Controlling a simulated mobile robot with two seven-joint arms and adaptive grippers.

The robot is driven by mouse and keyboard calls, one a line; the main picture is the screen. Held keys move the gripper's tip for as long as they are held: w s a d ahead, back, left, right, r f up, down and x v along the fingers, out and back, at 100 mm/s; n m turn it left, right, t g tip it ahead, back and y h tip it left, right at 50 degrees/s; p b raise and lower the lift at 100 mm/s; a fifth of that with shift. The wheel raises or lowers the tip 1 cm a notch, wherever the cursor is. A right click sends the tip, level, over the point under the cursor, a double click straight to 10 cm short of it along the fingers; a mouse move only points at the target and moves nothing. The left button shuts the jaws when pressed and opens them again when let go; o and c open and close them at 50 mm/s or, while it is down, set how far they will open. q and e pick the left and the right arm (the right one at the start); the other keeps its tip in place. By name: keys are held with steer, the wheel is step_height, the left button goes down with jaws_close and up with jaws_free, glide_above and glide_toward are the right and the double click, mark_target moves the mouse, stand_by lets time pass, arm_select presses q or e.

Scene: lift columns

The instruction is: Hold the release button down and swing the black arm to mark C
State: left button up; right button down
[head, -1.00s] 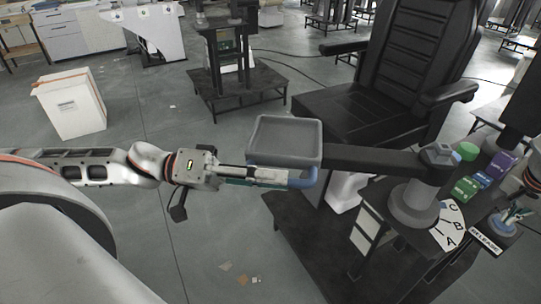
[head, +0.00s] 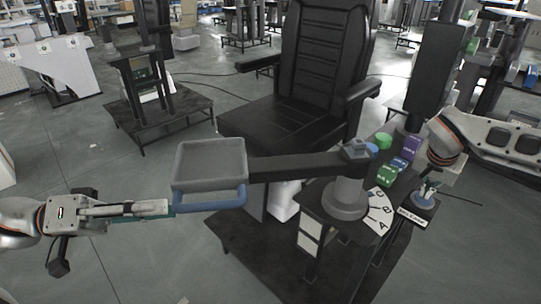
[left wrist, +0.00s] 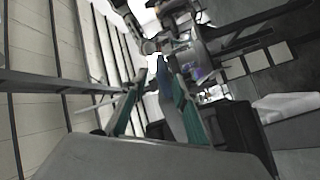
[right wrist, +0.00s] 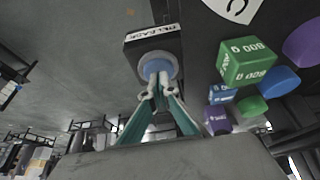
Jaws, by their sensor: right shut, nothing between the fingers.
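The black arm (head: 295,166) reaches left from a grey pivot post (head: 345,198) and carries a grey tray (head: 208,165) with a blue handle (head: 215,201). A white scale (head: 379,212) beside the post bears marks A, B and C. My left gripper (head: 170,208) is at the handle's left end; its fingers look apart in the left wrist view (left wrist: 158,75), with blue between them, contact unclear. My right gripper (head: 426,189) is shut and empty, its tips at the release button (right wrist: 157,68) by the RELEASE label (right wrist: 152,33). Whether the button is pressed down is unclear.
Green (head: 387,173), blue and purple (head: 408,147) blocks and pegs stand on the dark stand behind the scale. A black chair (head: 320,60) stands behind the black arm. Open floor lies to the left of the tray.

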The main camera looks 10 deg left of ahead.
arm_select(q)
steer(key=shift+v, duration=1.85)
